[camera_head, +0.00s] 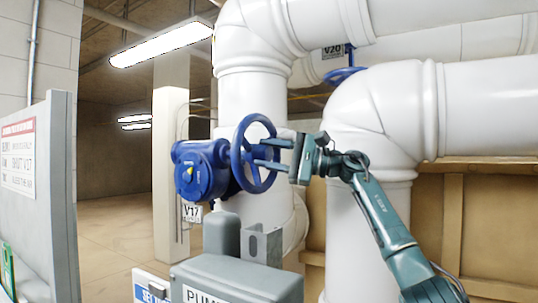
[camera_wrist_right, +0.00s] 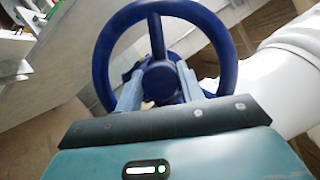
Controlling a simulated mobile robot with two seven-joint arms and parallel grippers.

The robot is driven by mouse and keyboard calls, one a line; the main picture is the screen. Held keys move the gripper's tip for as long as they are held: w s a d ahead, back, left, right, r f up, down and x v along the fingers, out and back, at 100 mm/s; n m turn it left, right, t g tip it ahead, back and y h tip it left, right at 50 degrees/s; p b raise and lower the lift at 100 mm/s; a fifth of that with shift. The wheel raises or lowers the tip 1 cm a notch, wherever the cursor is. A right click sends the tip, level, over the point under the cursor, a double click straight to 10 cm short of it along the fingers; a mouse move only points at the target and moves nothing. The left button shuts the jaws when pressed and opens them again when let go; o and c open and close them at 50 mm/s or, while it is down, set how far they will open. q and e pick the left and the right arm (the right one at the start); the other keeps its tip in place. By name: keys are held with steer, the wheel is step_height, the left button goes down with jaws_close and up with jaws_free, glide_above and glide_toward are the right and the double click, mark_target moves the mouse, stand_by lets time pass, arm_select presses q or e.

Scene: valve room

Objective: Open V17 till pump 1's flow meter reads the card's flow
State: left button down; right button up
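The V17 valve has a blue handwheel (camera_head: 240,153) on a blue gearbox body (camera_head: 200,170). Its V17 tag (camera_head: 192,213) hangs below. My right gripper (camera_head: 262,151) is at the wheel from the right, its two fingers apart and level with the wheel's middle. In the right wrist view the handwheel (camera_wrist_right: 229,50) fills the upper middle, and the open fingers (camera_wrist_right: 160,90) stand on either side of its hub and spoke. I cannot tell whether they touch it. My left gripper is not in view. No flow meter reading or flow card is legible.
Thick white pipes (camera_head: 360,120) stand behind and right of the wheel. A second blue handwheel (camera_head: 343,75) tagged V20 is higher up. A grey pump housing (camera_head: 235,282) is below. A grey panel with a red-headed sign (camera_head: 18,158) stands left. Open floor lies behind.

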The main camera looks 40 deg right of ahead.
steer(key=o, duration=0.4)
steer(key=shift+o, duration=0.2)
steer(key=b+v, duration=0.3)
steer(key=v, duration=1)
steer(key=shift+b, duration=0.3)
steer(key=shift+s+f, duration=0.1)
steer(key=shift+f, duration=0.05)
